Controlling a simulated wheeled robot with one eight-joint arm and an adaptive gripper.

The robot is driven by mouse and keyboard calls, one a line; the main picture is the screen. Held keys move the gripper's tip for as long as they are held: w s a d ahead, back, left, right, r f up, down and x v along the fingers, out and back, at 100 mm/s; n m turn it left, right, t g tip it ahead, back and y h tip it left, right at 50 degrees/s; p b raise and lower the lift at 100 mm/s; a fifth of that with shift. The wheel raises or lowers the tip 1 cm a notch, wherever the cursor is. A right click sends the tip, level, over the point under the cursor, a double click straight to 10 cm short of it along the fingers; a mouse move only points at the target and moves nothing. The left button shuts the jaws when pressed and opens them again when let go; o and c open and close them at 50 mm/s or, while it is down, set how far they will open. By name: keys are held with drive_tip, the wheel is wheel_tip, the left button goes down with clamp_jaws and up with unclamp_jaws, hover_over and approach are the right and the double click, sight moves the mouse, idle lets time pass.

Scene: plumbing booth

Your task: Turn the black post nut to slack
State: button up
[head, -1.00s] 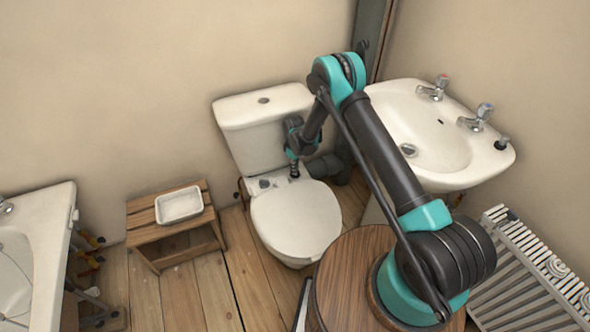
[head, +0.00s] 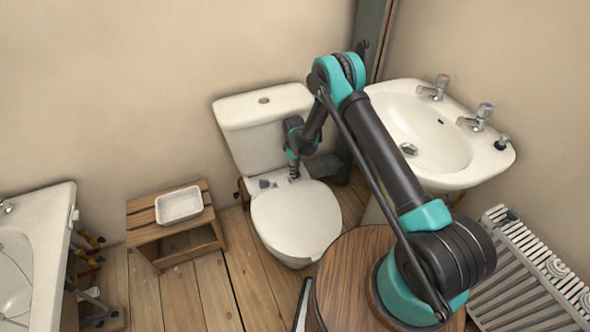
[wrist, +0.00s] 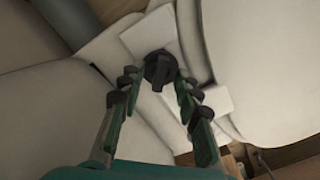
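The black post nut (wrist: 160,68) shows in the wrist view, a dark knob with a raised bar across its top, on a white plate at the toilet. My gripper (wrist: 156,80) has its two dark-tipped fingers apart, one on either side of the nut. A gap shows at the left finger; I cannot tell whether the right finger touches. In the head view my gripper (head: 294,174) points down at the back of the toilet seat, and the nut under it is hidden. Another dark fitting (head: 265,184) sits to its left at the seat hinge.
The toilet's cistern (head: 255,125) stands right behind my gripper, and its closed lid (head: 295,222) lies in front. A basin (head: 440,140) is to the right. A wooden stool with a white dish (head: 179,205) is to the left. A round wooden top (head: 345,270) is near my base.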

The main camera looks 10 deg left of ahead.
drive_tip(key=shift+r, duration=3.8)
drive_tip(key=shift+c, duration=0.4)
